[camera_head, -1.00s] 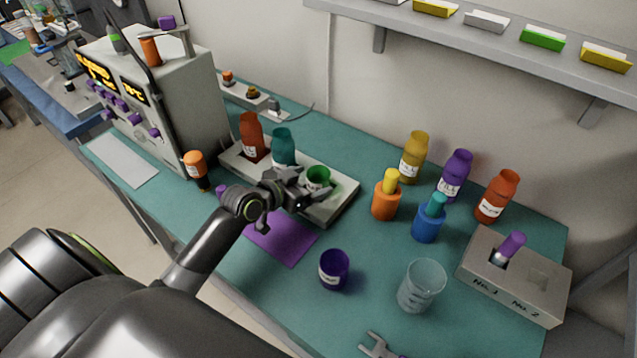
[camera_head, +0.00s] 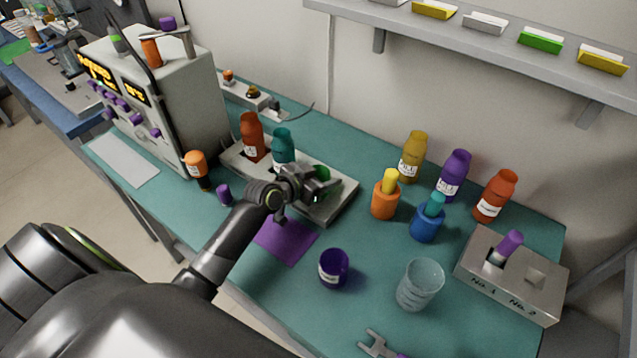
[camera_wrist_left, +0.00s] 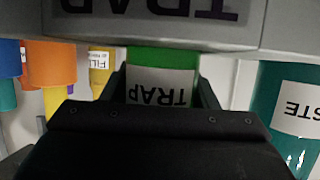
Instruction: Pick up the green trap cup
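The green trap cup (camera_head: 322,175) sits at the right end of the pale rack (camera_head: 338,207), partly hidden behind my gripper in the head view. My left gripper (camera_head: 316,184) is at the cup, coming from the front left. In the left wrist view the green cup (camera_wrist_left: 160,85), with its TRAP label upside down, is between the two dark fingers. The fingers flank it closely and look open; firm contact cannot be seen. My right gripper is not in view.
A teal bottle (camera_head: 282,145) and a red-brown bottle (camera_head: 251,138) stand in the same rack, left of the cup. A purple mat (camera_head: 285,240) lies in front. A purple cup (camera_head: 334,268) and clear beaker (camera_head: 419,284) stand on the teal table to the right.

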